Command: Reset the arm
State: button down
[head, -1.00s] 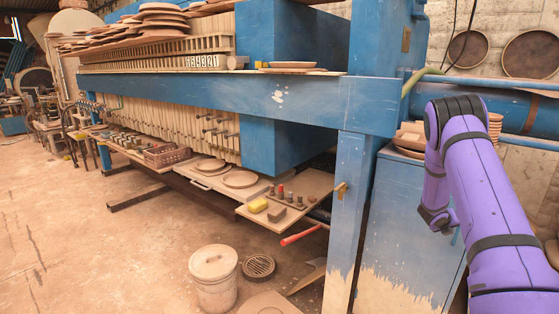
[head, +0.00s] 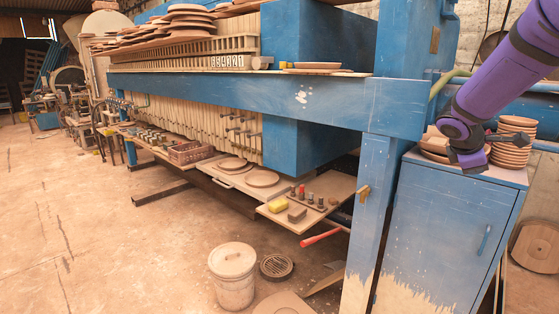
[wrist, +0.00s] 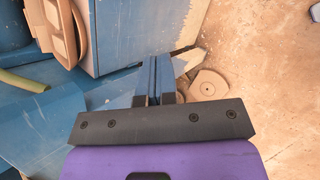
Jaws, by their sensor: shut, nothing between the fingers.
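My purple arm comes in from the upper right of the head view and bends at a dark joint over the blue cabinet (head: 440,235). My gripper (wrist: 155,62) shows in the wrist view as two narrow fingers side by side, shut with nothing between them. In the wrist view the fingers point past the cabinet toward the floor. In the head view the fingers are hard to make out.
The cabinet top holds stacked clay plates (head: 514,143), close to my arm. The blue press frame (head: 270,95) stands to the left. Open floor lies at left.

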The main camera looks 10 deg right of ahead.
jog(key=s+a+r+m+y, duration=0.1)
jog(key=s+a+m, duration=0.3)
jog(key=s+a, duration=0.4)
jog(key=s+a+r+m+t+y, duration=0.1)
jog(key=s+a+m+y, duration=0.3)
jog(key=s+a, duration=0.4)
jog(key=s+a+r+m+t+y, duration=0.1)
jog(key=s+a+r+m+y, duration=0.2)
jog(key=s+a, duration=0.5)
jog(key=shift+s+a+m, duration=0.35)
jog(key=shift+s+m, duration=0.05)
jog(key=shift+s, duration=0.6)
